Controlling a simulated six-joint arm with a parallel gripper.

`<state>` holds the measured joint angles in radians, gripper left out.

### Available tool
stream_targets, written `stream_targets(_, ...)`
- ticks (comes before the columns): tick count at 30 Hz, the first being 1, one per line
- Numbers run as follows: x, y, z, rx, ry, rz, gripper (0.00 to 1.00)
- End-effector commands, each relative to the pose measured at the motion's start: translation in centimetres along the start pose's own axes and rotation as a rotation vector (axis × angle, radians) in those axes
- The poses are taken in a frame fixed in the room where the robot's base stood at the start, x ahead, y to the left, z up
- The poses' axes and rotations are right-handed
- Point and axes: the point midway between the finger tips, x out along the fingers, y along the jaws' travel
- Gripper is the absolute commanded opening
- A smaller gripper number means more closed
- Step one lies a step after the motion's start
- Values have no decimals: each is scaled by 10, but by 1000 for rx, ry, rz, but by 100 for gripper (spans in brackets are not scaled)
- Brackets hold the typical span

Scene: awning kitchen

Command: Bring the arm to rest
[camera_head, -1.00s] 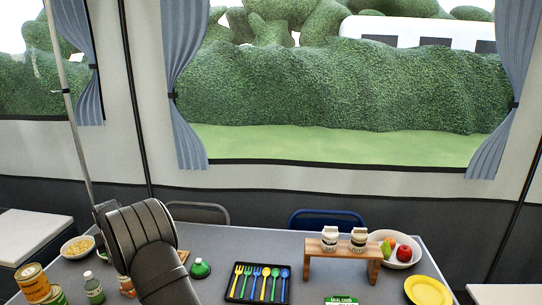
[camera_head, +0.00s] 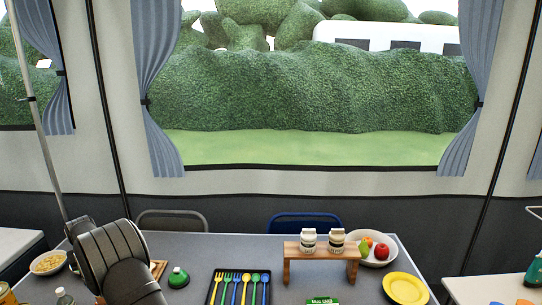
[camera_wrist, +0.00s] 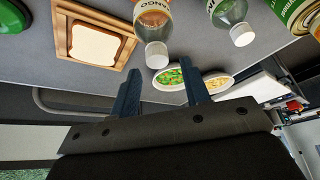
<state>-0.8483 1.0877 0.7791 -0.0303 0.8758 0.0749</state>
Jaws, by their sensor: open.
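My arm stands at the left of the grey table (camera_head: 205,245) in the head view, and its end is not visible there. In the wrist view my gripper (camera_wrist: 160,90) shows two dark blue fingers set apart with nothing held between them.
A wooden tray with bread (camera_wrist: 60,40), a can (camera_wrist: 298,14) and a green-capped object (camera_head: 178,277) are near my arm.

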Motion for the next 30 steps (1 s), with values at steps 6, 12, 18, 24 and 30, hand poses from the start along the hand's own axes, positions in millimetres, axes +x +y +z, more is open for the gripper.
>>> stream_targets(6,16,0,7,0,-3,0,43)
stream_targets(12,-7,0,8,0,4,0,43)
stream_targets(18,-42,0,9,0,3,0,43)
stream_targets(24,-80,0,9,0,3,0,43)
stream_targets(30,-75,0,11,0,-6,0,43)
